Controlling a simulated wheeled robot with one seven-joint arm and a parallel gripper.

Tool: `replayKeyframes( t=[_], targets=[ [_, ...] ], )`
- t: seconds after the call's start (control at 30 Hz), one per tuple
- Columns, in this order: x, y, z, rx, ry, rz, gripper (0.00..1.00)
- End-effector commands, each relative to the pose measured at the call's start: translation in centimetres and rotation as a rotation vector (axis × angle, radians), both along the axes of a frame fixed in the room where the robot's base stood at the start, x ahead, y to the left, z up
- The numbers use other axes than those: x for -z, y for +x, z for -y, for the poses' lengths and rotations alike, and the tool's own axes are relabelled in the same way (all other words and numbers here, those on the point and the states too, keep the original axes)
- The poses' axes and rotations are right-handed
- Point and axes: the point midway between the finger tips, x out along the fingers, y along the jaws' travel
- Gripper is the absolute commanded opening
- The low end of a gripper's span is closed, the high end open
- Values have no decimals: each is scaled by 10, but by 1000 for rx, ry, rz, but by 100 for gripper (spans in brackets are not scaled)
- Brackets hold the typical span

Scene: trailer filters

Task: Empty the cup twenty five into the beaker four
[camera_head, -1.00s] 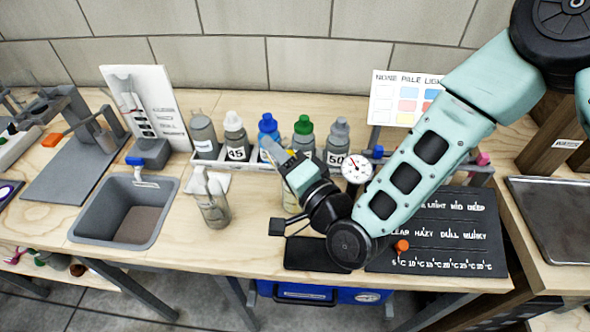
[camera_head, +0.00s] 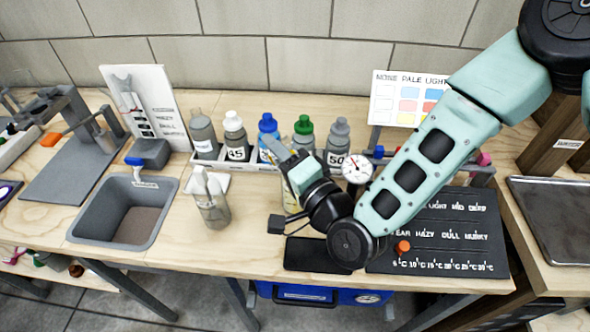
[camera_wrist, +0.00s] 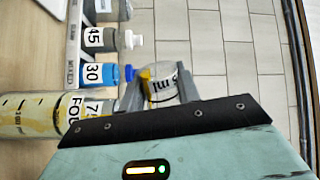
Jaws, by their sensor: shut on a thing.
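My gripper (camera_wrist: 160,92) is shut on a small clear cup (camera_wrist: 172,84) with dark lettering, only partly readable. Some yellow shows at the cup's left side in the wrist view. The clear beaker (camera_wrist: 28,112), whose visible label starts "FOU", holds yellowish contents and stands to the left in that view, partly covered by my gripper. The cup is beyond the beaker's cap-side end, towards the right of the picture. In the head view my gripper (camera_head: 278,150) is over the bench in front of the bottle row, and the beaker is mostly hidden behind it.
Bottles labelled 45 (camera_head: 235,140) and 30 (camera_wrist: 95,75), plus others, stand in a rack behind. A clear container with pale strips (camera_head: 212,208) stands left of my gripper, beyond it a sink (camera_head: 82,228). A dial gauge (camera_head: 356,168) and black board (camera_head: 455,225) are at right.

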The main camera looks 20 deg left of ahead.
Motion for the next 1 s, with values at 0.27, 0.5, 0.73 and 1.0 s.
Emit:
replayKeyframes(
  t=[0.27,0.5,0.73,1.0],
  targets=[
    [-1,0,0,1,12,-17,10],
    [-1,0,0,2,21,-32,10],
    [-1,0,0,5,22,-76,6],
    [-2,1,1,9,23,-108,6]
  ],
)
